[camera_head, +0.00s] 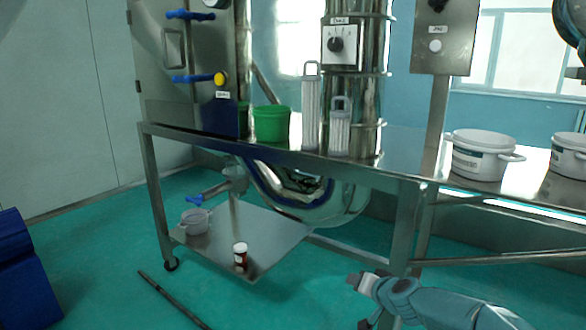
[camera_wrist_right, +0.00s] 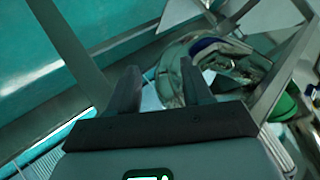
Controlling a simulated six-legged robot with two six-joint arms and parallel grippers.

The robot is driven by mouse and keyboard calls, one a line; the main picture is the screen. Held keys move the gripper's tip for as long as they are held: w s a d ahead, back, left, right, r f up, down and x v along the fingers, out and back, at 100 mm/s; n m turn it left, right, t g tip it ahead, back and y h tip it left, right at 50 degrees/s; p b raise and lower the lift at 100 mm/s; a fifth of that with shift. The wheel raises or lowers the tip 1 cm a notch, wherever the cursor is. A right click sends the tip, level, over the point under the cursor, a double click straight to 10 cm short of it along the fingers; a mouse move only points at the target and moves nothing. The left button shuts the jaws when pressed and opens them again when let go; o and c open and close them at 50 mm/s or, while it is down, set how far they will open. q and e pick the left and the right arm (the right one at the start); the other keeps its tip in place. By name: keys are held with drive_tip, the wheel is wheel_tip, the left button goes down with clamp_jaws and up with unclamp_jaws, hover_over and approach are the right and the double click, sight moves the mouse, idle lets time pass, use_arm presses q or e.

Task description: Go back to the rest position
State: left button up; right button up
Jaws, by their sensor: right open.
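My right gripper (camera_wrist_right: 160,82) shows in the right wrist view with its two dark fingers spread apart and nothing between them. In the head view, my right arm comes in at the bottom right, in front of and below the steel table (camera_head: 290,162). Its gripper is hard to make out there. My left gripper is not in view.
The low shelf (camera_head: 262,240) holds a pale pot (camera_head: 195,221) and a small red-and-white jar (camera_head: 240,256). The green floor in front is mostly clear.

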drive_tip(key=s+a+f+n+g, duration=0.15)
drive_tip(key=s+f+g, duration=0.25)
drive_tip(key=s+f, duration=1)
drive_tip(key=s+a+f+g, duration=0.2)
drive_tip(key=s+f+g, duration=0.2)
drive_tip(key=s+f, duration=1)
drive_tip(key=s+a+g+y, duration=0.1)
drive_tip(key=s+a+g, duration=0.15)
drive_tip(key=s, duration=1.35)
wheel_tip(320, 180, up, 23)
drive_tip(key=p, duration=2.4)
drive_tip(key=shift+w+d+r, duration=0.15)
drive_tip(key=shift+w+d, duration=0.05)
drive_tip(key=shift+w, duration=0.2)
